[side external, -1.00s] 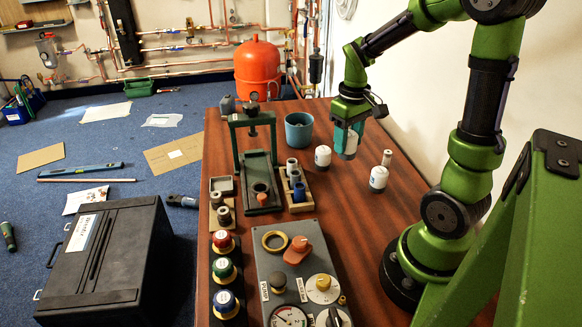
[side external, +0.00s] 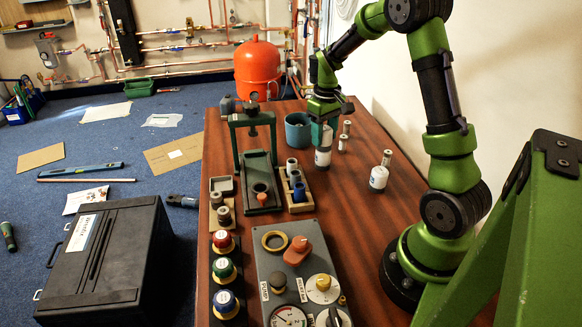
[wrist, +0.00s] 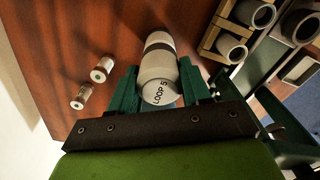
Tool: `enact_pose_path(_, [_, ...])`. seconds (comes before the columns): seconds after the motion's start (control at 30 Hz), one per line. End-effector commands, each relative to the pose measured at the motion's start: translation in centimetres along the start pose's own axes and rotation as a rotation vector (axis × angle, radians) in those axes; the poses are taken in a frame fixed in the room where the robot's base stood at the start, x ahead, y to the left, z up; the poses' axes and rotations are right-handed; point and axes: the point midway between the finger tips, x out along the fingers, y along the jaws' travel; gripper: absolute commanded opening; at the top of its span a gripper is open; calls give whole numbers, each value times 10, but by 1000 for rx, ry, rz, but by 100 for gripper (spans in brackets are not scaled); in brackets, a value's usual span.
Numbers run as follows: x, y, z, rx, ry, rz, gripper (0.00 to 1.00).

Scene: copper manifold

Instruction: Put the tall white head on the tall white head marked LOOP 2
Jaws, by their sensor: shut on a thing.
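My gripper (side external: 322,136) is shut on a tall white head (wrist: 160,78), held upright between its green fingers. In the wrist view its near end carries lettering that seems to read LOOP 5. The held head is over another white head (side external: 323,158) standing on the table; the two look lined up in the side view. I cannot tell whether they touch, and the lower head's marking is not readable. Another tall white head (side external: 378,177) stands apart to the right, nearer the camera.
Two small white-and-copper pieces (side external: 347,127) (side external: 342,143) stand just right of the gripper; another small one (side external: 387,157) is behind the right tall head. A blue-grey pot (side external: 298,131) is close on the left. A wooden holder (side external: 301,207) and green press (side external: 238,145) stand further left.

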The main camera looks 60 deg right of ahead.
Motion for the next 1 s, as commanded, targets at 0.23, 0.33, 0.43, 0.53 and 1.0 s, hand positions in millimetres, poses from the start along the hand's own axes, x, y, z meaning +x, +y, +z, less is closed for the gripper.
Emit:
enact_pose_path(0.23, [3, 0, 0, 0, -1, 0, 14])
enact_pose_path(0.33, [3, 0, 0, 0, 0, 0, 60])
enact_pose_path(0.43, [3, 0, 0, 0, 0, 0, 73])
enact_pose_path(0.53, [3, 0, 0, 0, 0, 0, 73])
enact_pose_path(1.0, [-40, 0, -1, -1, 6, 2, 73])
